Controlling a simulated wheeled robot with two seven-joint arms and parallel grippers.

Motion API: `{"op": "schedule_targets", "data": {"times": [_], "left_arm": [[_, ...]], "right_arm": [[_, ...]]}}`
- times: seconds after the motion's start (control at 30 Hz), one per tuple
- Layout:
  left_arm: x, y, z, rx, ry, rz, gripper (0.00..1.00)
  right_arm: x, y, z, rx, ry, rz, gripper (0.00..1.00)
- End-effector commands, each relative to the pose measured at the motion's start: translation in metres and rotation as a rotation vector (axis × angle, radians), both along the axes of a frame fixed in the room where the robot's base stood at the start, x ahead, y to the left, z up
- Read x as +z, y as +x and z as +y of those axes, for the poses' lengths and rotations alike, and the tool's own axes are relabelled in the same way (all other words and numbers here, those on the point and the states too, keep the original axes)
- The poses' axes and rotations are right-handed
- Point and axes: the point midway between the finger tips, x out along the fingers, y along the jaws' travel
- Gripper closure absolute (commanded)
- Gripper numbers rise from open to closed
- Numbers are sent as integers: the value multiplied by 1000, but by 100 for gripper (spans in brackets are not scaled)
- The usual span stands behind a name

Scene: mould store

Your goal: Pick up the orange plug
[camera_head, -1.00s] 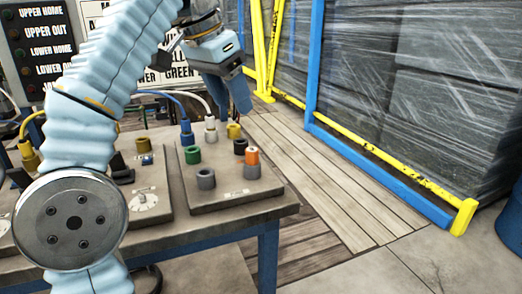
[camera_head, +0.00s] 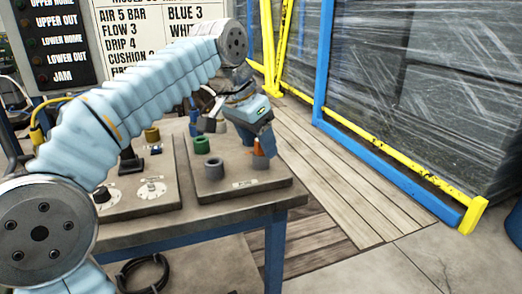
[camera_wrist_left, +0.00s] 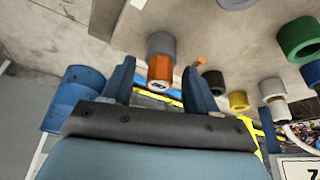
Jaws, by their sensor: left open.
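The orange plug (camera_head: 258,149) stands in a grey socket at the right side of the board; in the head view my gripper partly covers it. In the left wrist view the plug (camera_wrist_left: 160,70) shows whole, with the grey socket (camera_wrist_left: 161,44) behind it. My left gripper (camera_head: 261,139) is open at the plug. In the wrist view its two fingers (camera_wrist_left: 159,74) lie on either side of the plug, with gaps visible. Contact cannot be seen. My right gripper is in neither view.
The board (camera_head: 235,186) on the table also bears a green socket (camera_head: 202,145) and a grey socket (camera_head: 214,168). Black (camera_wrist_left: 213,82) and yellow (camera_wrist_left: 238,101) sockets are close beside the plug. A blue and yellow frame (camera_head: 375,159) stands to the right. A blue drum (camera_wrist_left: 76,97) shows at left.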

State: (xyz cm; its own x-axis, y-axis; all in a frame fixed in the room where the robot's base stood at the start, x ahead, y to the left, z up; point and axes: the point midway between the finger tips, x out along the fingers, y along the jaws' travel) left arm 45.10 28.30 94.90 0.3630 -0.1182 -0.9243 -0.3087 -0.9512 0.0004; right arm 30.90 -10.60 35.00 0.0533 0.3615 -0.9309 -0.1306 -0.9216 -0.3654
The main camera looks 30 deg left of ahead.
Motion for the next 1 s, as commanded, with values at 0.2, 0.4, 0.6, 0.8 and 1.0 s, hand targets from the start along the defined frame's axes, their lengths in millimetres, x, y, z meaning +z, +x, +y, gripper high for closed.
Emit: {"op": "schedule_targets", "data": {"times": [0.2, 0.4, 0.6, 0.8, 1.0], "left_arm": [[1, 0, 0, 0, 0, -1, 48], [1, 0, 0, 0, 0, -1, 78], [1, 0, 0, 0, 0, -1, 100], [2, 0, 0, 0, 0, -1, 100], [18, 1, 0, -1, -1, -3, 100]], "right_arm": [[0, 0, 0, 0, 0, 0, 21], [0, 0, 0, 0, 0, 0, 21], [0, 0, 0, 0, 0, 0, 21], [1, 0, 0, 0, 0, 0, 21], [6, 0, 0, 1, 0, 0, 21]]}}
